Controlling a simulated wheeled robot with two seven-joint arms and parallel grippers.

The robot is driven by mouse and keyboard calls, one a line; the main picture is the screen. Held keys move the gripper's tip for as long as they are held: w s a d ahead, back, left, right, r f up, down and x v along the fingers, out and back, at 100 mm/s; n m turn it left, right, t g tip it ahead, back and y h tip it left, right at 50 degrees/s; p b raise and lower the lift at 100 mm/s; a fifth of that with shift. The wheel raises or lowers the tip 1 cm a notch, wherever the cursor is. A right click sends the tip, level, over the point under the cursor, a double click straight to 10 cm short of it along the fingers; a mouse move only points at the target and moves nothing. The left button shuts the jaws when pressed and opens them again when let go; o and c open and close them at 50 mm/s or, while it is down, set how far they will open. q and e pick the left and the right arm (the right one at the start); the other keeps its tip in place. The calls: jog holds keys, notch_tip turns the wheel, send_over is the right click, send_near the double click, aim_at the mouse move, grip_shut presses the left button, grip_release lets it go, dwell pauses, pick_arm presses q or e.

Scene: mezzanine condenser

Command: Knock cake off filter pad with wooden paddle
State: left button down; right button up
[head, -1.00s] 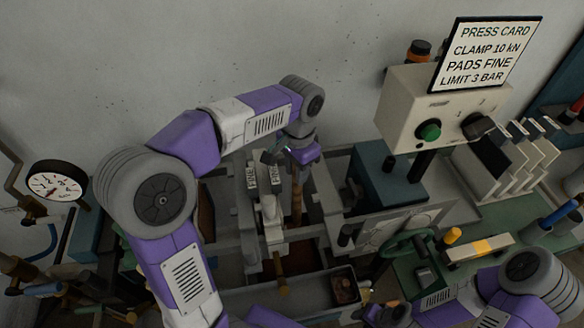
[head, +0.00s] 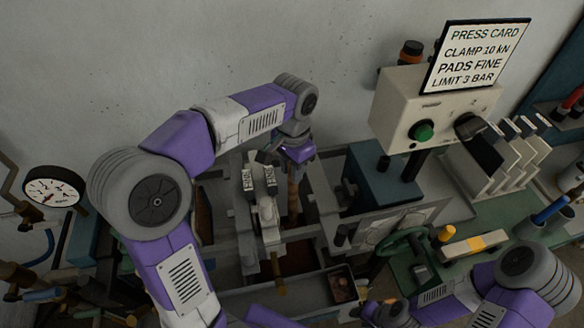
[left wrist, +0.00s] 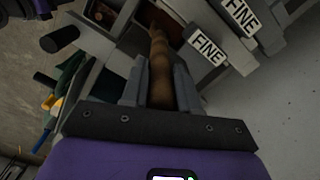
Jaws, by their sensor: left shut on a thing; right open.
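My left gripper (head: 295,168) is shut on the brown wooden handle of the paddle (head: 294,200). In the left wrist view the handle (left wrist: 160,70) runs between the two grey fingers (left wrist: 160,88) and away from them. Two filter pads labelled FINE (head: 248,179) stand just left of the gripper. Their labels also show in the left wrist view (left wrist: 208,49). A dark reddish-brown surface (head: 300,258) lies low in the frame; I cannot tell whether it is cake. My right gripper (head: 385,312) is low in the head view, partly hidden, open, away from the pads.
Grey frame rails (head: 322,190) surround the pads and paddle closely. A small box (head: 342,284) with brown pieces, a green handwheel (head: 405,243) and a control box with a green button (head: 421,131) stand to the right. A pressure gauge (head: 52,188) is at left.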

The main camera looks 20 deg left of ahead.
pick_arm(q)
notch_tip(320, 180, up, 11)
jog(key=p, duration=0.9)
jog(key=shift+r, duration=0.25)
notch_tip(320, 180, up, 7)
jog(key=shift+r, duration=0.2)
